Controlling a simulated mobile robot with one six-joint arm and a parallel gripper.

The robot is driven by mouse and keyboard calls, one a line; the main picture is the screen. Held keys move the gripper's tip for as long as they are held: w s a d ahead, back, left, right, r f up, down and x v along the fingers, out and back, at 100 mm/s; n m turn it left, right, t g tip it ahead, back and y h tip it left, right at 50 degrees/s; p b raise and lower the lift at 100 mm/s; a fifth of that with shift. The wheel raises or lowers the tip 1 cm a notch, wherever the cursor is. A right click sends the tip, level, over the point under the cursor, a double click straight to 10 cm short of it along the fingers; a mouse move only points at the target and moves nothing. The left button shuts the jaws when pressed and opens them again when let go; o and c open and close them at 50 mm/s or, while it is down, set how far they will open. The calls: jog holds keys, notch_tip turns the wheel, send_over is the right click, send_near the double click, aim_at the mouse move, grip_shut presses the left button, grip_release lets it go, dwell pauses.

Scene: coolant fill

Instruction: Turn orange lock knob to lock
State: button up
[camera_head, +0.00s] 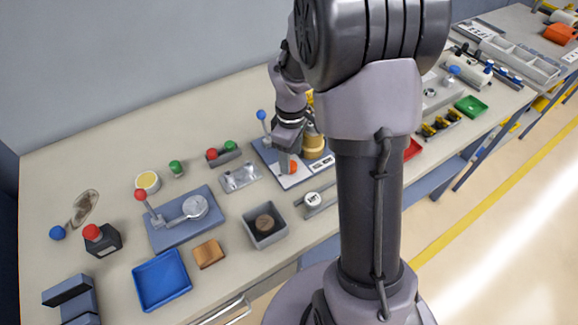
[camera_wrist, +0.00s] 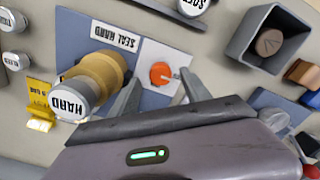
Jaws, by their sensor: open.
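The orange lock knob (camera_wrist: 161,73) sits on a white plate (camera_wrist: 168,55) on a blue base (camera_wrist: 95,30) in the wrist view. In the head view the orange knob (camera_head: 292,167) shows just below my gripper (camera_head: 288,152). In the wrist view my gripper (camera_wrist: 158,92) is open, with one finger on each side in front of the knob. I cannot tell whether the fingertips touch it. A brass cylinder (camera_wrist: 103,68) with a white cap marked HARD (camera_wrist: 72,98) stands beside the knob, close to one finger. A SEAL HARD label (camera_wrist: 115,37) lies on the base.
A grey square bin (camera_head: 265,238) holding a brown round piece stands nearby. A blue-ball lever (camera_head: 262,118) rises at the base's back edge. A metal plate (camera_head: 240,177) lies to the left. My arm hides part of the bench.

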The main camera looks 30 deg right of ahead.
notch_tip(320, 180, down, 3)
jog(key=shift+r+b, duration=0.1)
jog(key=shift+b, duration=0.25)
grip_shut()
jog(key=shift+m, duration=0.3)
jog(key=m, duration=0.3)
jog(key=shift+m+p, duration=0.3)
jog(key=m, duration=0.9)
jog(key=m+b, duration=0.1)
jog(key=m, duration=0.3)
jog(key=shift+m, duration=0.3)
